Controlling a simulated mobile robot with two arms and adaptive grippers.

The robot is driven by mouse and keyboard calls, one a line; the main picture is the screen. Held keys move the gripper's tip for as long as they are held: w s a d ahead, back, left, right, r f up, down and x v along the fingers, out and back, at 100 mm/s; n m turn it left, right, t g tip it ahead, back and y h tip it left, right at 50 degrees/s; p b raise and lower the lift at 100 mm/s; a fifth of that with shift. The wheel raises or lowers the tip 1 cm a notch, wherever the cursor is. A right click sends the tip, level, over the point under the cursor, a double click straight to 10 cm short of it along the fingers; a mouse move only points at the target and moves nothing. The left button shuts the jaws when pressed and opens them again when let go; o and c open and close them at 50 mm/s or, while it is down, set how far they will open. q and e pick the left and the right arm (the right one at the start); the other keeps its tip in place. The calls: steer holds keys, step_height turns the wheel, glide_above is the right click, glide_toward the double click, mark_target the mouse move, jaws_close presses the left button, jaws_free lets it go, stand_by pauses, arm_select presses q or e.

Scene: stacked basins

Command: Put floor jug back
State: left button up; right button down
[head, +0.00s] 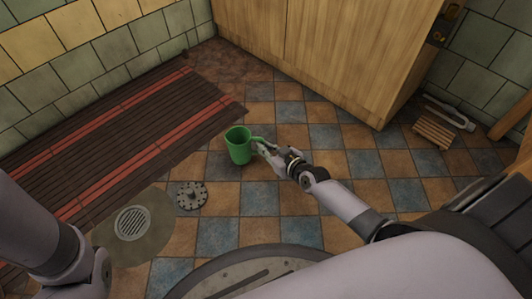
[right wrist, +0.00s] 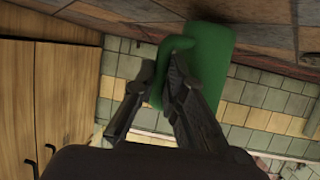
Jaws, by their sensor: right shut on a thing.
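The green jug (head: 238,147) is upright in the middle of the head view, over the tiled floor; I cannot tell whether its base touches the floor. My right gripper (head: 262,148) reaches it from the right and is shut on its handle. In the right wrist view, the fingers of my right gripper (right wrist: 161,75) close around the curved handle, and the jug body (right wrist: 208,65) is beside them. The jug's far side is hidden. Part of my left arm shows at the lower left of the head view, but its gripper does not.
A brown slatted mat (head: 110,125) with red stripes lies left of the jug. A loose round perforated cover (head: 191,196) and a floor drain (head: 132,223) are in front of it. A wooden cabinet (head: 320,50) stands behind. A small wooden rack (head: 433,132) is at the right.

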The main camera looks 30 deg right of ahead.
steer(key=shift+f, duration=0.2)
steer(key=shift+f, duration=0.25)
steer(key=c, duration=1.7)
jaws_free()
steer(key=shift+o, duration=0.2)
steer(key=shift+r, duration=0.1)
